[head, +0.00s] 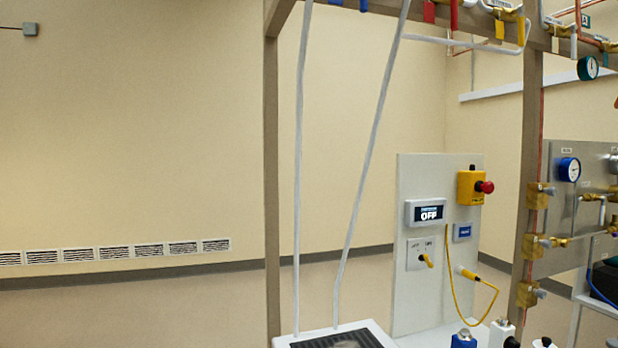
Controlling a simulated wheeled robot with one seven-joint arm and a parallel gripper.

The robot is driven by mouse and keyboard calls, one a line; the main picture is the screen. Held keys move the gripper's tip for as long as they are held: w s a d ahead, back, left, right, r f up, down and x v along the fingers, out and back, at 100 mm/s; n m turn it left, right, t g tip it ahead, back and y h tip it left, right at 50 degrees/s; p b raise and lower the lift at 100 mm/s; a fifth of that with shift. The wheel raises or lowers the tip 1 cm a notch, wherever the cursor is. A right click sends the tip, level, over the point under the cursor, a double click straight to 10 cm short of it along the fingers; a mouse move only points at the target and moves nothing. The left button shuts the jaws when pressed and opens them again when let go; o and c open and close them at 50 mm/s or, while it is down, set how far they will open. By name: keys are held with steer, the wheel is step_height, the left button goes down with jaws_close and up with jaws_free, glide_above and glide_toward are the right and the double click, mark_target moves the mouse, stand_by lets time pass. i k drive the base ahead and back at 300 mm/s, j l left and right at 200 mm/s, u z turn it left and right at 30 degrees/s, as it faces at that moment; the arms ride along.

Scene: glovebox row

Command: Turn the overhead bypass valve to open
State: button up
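Overhead pipework runs along a beam (480,28) at the top right, cut off by the upper edge. My gripper is not in view.
A panel (407,285) carries an OFF display (426,213), a yellow box with a red button (471,186) and a yellow cable (455,300). Gauges (569,169) and brass valves (538,195) are at right. Grey pipes (299,150) stand mid-picture. The left side looks clear.

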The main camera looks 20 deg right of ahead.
mark_target(520, 9)
steer(key=z, duration=0.85)
